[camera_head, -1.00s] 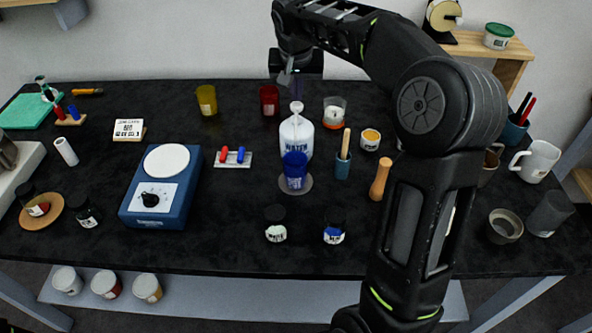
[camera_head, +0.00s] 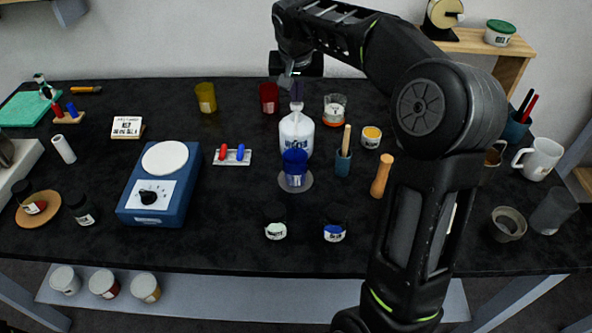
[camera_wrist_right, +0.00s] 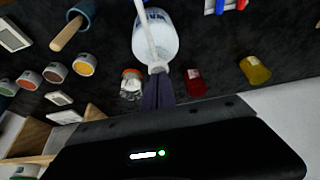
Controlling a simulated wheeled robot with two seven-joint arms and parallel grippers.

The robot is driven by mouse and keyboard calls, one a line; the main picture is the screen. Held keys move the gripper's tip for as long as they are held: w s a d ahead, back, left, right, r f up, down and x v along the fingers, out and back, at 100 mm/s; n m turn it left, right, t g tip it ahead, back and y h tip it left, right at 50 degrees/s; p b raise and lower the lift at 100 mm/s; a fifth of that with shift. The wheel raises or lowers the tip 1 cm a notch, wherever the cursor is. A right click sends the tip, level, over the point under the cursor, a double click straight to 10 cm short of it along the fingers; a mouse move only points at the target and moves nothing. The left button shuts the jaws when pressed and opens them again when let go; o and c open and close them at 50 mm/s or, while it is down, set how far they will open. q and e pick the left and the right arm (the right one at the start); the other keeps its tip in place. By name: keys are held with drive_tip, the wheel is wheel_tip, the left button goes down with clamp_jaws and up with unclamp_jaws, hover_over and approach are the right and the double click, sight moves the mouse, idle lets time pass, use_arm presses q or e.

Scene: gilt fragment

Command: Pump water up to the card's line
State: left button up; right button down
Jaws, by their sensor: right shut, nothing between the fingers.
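The white water bottle (camera_head: 296,136) with its pump top stands mid-table, and it also shows in the right wrist view (camera_wrist_right: 157,42). A blue translucent cup (camera_head: 295,165) stands in front of it on a grey disc (camera_head: 307,184). The level inside the cup cannot be made out. A small white card (camera_head: 127,126) with dark print stands at the left; its print is too small to read. My right gripper (camera_head: 297,92) is shut and empty, its fingertips pointing down at the pump head, seemingly at or just above it. It also shows in the wrist view (camera_wrist_right: 158,88). My left gripper is out of view.
A blue hot plate (camera_head: 137,212) stands left of the cup. Red (camera_head: 269,98) and yellow (camera_head: 206,97) cups and a glass jar (camera_head: 334,110) stand near the bottle. A wooden-handled tool in a pot (camera_head: 343,160) is close on the right. Paint jars (camera_head: 334,228) stand in front.

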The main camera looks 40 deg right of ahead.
drive_tip(key=shift+f, duration=0.55)
drive_tip(key=shift+r, duration=0.2)
drive_tip(key=shift+r+p, duration=0.9)
drive_tip(key=shift+r, duration=0.3)
drive_tip(key=shift+f, duration=0.15)
